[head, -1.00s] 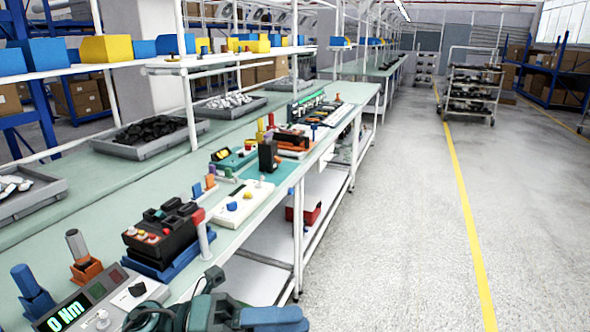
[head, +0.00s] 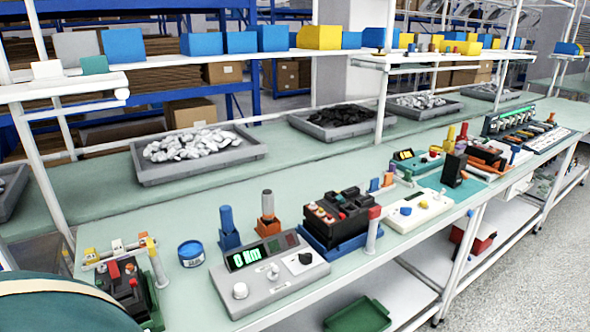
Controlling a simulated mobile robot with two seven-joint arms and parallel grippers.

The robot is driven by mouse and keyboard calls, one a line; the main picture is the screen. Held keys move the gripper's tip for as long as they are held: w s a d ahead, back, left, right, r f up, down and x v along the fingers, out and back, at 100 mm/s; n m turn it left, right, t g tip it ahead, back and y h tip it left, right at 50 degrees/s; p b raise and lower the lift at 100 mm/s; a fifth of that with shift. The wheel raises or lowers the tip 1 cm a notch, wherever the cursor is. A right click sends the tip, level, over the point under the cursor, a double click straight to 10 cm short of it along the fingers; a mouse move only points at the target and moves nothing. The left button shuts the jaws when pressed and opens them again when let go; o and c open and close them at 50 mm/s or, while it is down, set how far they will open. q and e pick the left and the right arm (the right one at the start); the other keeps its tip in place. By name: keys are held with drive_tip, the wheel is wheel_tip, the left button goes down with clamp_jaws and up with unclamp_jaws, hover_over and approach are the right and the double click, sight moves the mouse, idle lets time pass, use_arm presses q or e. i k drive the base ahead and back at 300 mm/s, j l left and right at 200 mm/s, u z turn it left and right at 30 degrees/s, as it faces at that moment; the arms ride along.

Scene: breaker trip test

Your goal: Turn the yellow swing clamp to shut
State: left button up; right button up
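At the lower left of the bench stands a small fixture with a black breaker-like block (head: 118,284) that has a red part on top. A large dark green rounded part, likely of my own arm, covers the lower left corner and the front of the fixture. Neither of my grippers shows.
Right of the fixture are a blue round tin (head: 191,254), a grey torque meter (head: 268,277) and a black device on a blue base (head: 340,222). Grey trays (head: 200,170) line the bench's back. A shelf rail overhangs at upper left. Clear bench surface lies behind the tin.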

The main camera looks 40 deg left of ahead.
sight(152, 252)
drive_tip(key=u, duration=2.1)
